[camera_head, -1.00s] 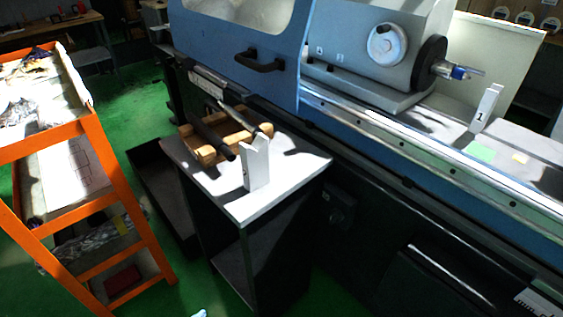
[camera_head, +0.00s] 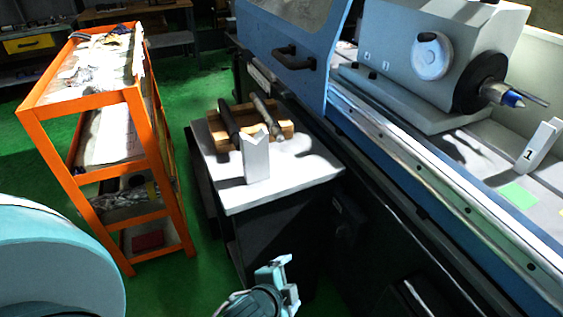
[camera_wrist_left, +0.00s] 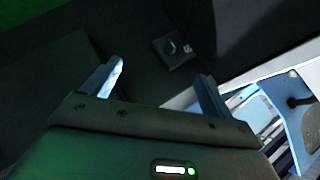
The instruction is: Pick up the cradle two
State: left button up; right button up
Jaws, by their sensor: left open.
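The likely cradle two, a white upright block with a V-notch (camera_head: 256,158), stands near the front of the small table (camera_head: 290,190) in the head view. No number is readable on it now. Another white notched block, marked 1 (camera_head: 540,146), stands on the grinder bed at the right. My left gripper (camera_head: 281,277) is low in front of the small table, below its top and apart from the block. In the left wrist view my left gripper (camera_wrist_left: 158,82) has its fingers apart with nothing between them. My right gripper is not in view.
A wooden rack (camera_head: 285,124) with dark and grey cylinders lies behind the block on the small table. The blue and grey grinder (camera_head: 390,110) runs along the right. An orange shelf cart (camera_head: 120,97) stands at the left. Green floor lies between cart and table.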

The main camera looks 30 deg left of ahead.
pick_arm(q)
jog(key=w+r+m+y, duration=0.2)
jog(key=w+m, duration=0.2)
jog(key=w, duration=0.1)
jog(key=m+t+y+b, duration=0.2)
jog(key=m+y+b, duration=0.1)
jog(key=m+y, duration=0.8)
send_near(255, 150)
notch_tip(255, 150, up, 2)
jog(key=w+n+y, duration=0.1)
jog(key=x, duration=1.2)
jog(key=shift+w+a, duration=0.25)
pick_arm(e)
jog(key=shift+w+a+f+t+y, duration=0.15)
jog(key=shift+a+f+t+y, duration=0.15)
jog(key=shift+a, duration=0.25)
pick_arm(q)
jog(key=shift+f, duration=0.15)
grip_shut()
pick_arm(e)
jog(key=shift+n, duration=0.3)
